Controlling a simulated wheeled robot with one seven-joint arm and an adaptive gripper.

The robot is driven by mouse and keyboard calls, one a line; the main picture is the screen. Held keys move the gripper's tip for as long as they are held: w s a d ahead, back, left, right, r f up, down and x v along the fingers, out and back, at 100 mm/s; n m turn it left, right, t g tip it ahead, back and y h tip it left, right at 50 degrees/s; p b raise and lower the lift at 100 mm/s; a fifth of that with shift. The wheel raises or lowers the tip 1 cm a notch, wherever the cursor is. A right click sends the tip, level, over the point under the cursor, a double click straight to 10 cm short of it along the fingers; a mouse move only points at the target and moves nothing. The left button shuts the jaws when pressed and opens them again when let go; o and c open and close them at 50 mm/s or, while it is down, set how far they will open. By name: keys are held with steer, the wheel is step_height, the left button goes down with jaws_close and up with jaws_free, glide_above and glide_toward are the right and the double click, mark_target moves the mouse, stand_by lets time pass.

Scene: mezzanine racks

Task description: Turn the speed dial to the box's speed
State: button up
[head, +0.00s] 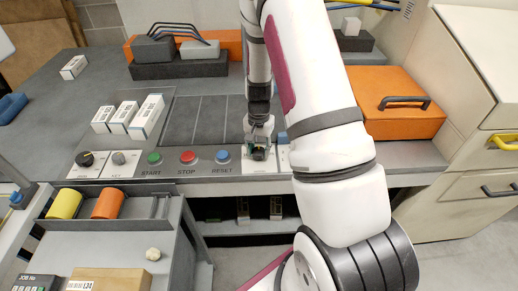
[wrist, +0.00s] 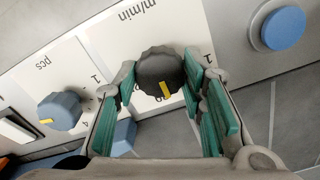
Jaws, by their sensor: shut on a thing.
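The speed dial (wrist: 160,72) is a dark ribbed knob with a yellow pointer on a white plate marked m/min. It sits between the teal finger pads of my gripper (wrist: 165,92) in the wrist view. The pointer points down in that view. Parts of the plate's scale are hidden by the fingers. In the head view my gripper (head: 260,150) is at the panel, just right of the blue RESET button (head: 222,157), and hides the dial. A cardboard box (head: 105,279) with a white label stands at the lower left; its label is too small to read surely.
A blue knob (wrist: 60,110) on a pcs plate is beside the dial. The START button (head: 154,158), STOP button (head: 187,158) and a black knob (head: 86,159) line the panel's left. White cartons (head: 148,116) stand behind. An orange case (head: 395,105) is at right.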

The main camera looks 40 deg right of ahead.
mark_target(259, 151)
steer(key=n, duration=0.7)
steer(key=shift+p, duration=0.35)
steer(key=n+p, duration=0.1)
steer(key=n, duration=0.5)
steer(key=shift+n, duration=0.5)
steer(key=o, duration=1.2)
steer(key=shift+r, duration=0.1)
step_height(259, 151, up, 12)
steer(key=shift+f, duration=0.1)
